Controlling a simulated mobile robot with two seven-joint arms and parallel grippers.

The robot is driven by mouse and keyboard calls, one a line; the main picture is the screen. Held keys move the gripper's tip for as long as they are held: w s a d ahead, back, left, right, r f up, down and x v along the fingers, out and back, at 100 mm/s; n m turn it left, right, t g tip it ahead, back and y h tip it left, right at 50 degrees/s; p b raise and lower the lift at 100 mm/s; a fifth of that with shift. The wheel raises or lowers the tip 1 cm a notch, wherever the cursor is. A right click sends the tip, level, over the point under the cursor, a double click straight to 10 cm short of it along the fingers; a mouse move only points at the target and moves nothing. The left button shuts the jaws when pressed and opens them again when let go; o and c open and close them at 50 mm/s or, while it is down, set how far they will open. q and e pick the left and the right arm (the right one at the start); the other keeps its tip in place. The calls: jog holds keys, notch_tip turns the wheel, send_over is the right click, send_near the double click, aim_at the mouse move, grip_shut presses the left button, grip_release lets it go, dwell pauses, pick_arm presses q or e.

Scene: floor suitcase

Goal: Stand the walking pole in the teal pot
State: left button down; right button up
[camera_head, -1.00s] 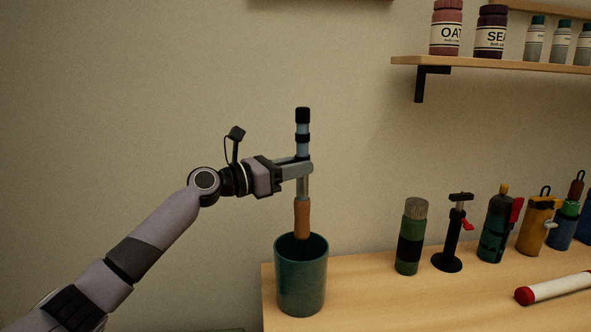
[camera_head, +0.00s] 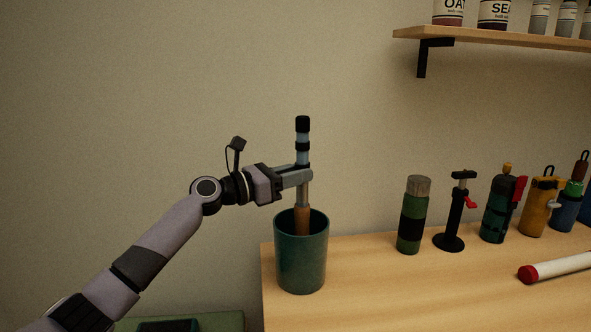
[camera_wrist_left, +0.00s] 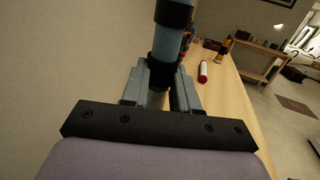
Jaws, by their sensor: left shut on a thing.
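The walking pole (camera_head: 302,150) is upright, with a black cap on top, a blue-grey shaft with black bands and a brown handle at the bottom. My left gripper (camera_head: 304,176) is shut on its shaft. The pole also shows between the fingers in the left wrist view (camera_wrist_left: 167,47). The teal pot (camera_head: 301,262) stands at the left end of the wooden counter, below my left gripper. The brown lower end is inside the pot's mouth, its tip hidden by the front wall. I cannot tell whether it touches the bottom. My right gripper is not in view.
Right of the pot stand a green canister (camera_head: 412,220), a black pump on a round base (camera_head: 454,215), a dark green bottle (camera_head: 497,210) and a yellow bottle (camera_head: 538,207). A red-and-white tube (camera_head: 560,267) lies in front. A shelf (camera_head: 490,36) is at upper right.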

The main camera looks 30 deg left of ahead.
pick_arm(q)
jog(key=shift+f+b, duration=0.85)
jog(key=shift+f, duration=0.95)
jog(key=c, duration=0.8)
grip_release()
jog(key=shift+a+f, duration=0.1)
send_near(297, 190)
jog(key=shift+x, duration=1.3)
